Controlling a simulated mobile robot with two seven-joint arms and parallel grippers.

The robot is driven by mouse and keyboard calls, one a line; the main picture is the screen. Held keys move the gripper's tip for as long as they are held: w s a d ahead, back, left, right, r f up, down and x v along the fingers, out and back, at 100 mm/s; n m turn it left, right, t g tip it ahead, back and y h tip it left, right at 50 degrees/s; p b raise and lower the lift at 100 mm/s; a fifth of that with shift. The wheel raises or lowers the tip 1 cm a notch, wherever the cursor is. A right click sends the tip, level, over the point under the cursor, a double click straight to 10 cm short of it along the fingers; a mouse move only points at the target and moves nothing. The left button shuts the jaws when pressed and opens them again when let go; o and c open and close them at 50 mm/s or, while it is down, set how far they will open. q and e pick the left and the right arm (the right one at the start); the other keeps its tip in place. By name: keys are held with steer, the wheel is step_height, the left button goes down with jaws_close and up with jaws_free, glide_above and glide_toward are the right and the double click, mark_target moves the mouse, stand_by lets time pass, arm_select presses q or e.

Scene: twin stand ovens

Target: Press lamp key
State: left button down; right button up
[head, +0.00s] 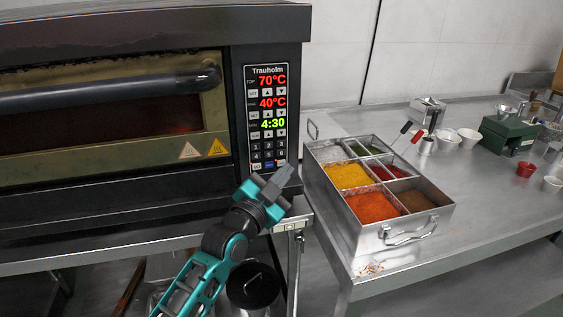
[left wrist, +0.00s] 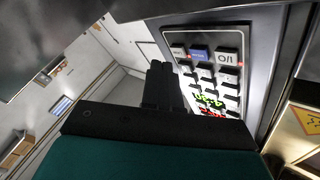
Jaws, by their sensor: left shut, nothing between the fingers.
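The oven control panel (head: 267,120) has a red and green display and rows of small keys. Its bottom row shows large in the left wrist view, upside down: a key with a reddish label (left wrist: 178,53), a blue key (left wrist: 200,53) and an O/I key (left wrist: 228,55). I cannot read which one is the lamp key. My left gripper (head: 281,178) is shut and empty, with its fingertips just below and right of the bottom keys. Its dark fingers (left wrist: 163,88) show beside the keypad in the left wrist view. I cannot tell whether they touch the panel. My right gripper is not in view.
The oven handle (head: 110,88) sticks out to the left of the panel. A steel tray of coloured spices (head: 437,222) stands on the steel table (head: 480,255) at the right. White cups (head: 468,138) and a green box (head: 508,135) stand further back.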

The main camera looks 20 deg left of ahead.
arm_select(q)
steer(key=s+d+p, duration=0.2)
steer(key=s+p, duration=0.1)
steer(key=s, duration=0.1)
steer(key=shift+s+d, duration=0.1)
steer(key=shift+d, duration=0.3)
stand_by(0.6)
steer(key=s+a+f+n+g+y, duration=0.1)
steer(key=s+f+n+g, duration=0.6)
steer(key=s+f, duration=1.4)
step_height(320, 180, down, 2)
steer(key=shift+s+a+f+g+y, duration=0.1)
steer(key=shift+s+a+g+y, duration=0.25)
steer(key=shift+a+g, duration=0.3)
steer(key=shift+w+d, duration=0.1)
